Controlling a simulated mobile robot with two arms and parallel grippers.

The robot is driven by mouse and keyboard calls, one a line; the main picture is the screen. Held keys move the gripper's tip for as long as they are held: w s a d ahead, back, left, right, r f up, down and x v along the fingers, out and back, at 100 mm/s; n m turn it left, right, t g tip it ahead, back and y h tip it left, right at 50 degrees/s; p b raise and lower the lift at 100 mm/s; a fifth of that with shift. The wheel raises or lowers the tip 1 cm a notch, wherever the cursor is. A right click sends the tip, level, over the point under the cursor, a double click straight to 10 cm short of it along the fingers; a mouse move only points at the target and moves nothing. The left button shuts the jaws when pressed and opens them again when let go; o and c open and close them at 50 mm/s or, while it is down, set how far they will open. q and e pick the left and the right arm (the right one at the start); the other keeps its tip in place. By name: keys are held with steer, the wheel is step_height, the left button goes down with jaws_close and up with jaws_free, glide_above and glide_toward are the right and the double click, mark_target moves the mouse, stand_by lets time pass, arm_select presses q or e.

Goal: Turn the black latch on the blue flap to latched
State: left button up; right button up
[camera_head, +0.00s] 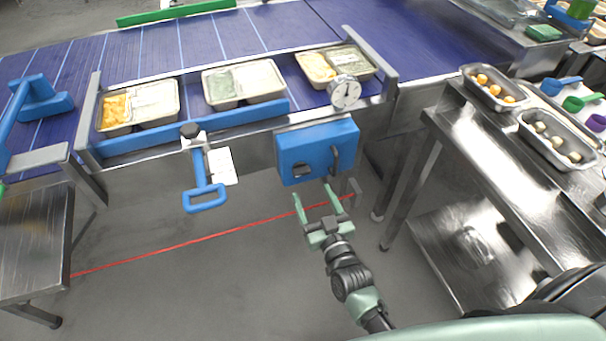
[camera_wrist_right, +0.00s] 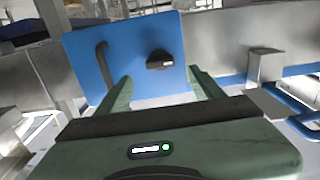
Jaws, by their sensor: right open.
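The blue flap (camera_head: 318,138) is on the front side of the conveyor, below the round dial, and it fills the middle of the right wrist view (camera_wrist_right: 130,45). The small black latch (camera_head: 302,170) is low on the flap's left part; in the right wrist view the latch (camera_wrist_right: 160,60) looks like a short bar lying roughly level. A dark curved handle (camera_head: 335,159) is beside it on the flap. My right gripper (camera_head: 312,191) is open and empty, just in front of the flap's lower edge. In the right wrist view its fingertips (camera_wrist_right: 160,76) straddle the latch's direction, apparently without touching it. My left gripper is out of view.
A round white dial (camera_head: 344,92) stands above the flap. A blue-handled lever (camera_head: 204,185) hangs to its left. Food trays (camera_head: 245,83) sit on the conveyor. A steel table (camera_head: 480,140) stands at right, and a metal bracket (camera_head: 352,190) is close to the right finger.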

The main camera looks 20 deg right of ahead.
mark_target(303, 174)
steer(key=w, duration=0.7)
steer(key=shift+w+a+r, duration=0.1)
steer(key=shift+w, duration=0.2)
steer(key=c, duration=1.4)
